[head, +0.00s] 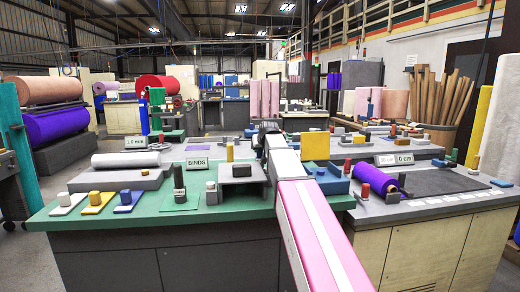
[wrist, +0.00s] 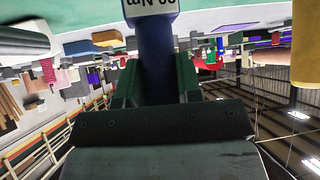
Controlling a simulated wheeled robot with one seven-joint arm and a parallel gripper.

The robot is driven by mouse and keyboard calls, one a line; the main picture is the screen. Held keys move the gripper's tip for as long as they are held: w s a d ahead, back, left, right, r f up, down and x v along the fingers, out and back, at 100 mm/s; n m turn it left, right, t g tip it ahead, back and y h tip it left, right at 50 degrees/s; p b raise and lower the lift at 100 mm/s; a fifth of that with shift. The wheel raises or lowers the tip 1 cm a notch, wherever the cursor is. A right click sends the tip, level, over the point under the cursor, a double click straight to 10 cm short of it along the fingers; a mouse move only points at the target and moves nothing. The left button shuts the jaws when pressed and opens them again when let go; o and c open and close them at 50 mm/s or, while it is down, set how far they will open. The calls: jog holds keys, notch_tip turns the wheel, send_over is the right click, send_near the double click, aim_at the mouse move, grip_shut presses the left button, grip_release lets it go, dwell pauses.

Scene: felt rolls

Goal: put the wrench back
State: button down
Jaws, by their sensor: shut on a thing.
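My gripper (wrist: 154,78) is shut on a dark blue upright shaft, which I take to be the wrench (wrist: 156,48). A white part with black lettering that looks like "80 Nm", seen upside down, sits at its end at the top edge of the wrist view. The green fingers press it from both sides. In the head view my gripper (head: 265,127) is a small dark shape at the far end of my pink and white arm, above the green bench. The wrench cannot be made out clearly there. No place marked for the wrench can be told.
A blue tray (head: 332,181) lies right of my arm. A purple roll (head: 375,178) and grey mat (head: 440,181) lie further right.

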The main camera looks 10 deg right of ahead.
jog(key=shift+f, duration=0.55)
dwell(0.4)
jog(key=c, duration=0.7)
grip_release()
jog(key=v, duration=1)
jog(key=shift+s+r, duration=0.25)
jog(key=shift+s, duration=0.05)
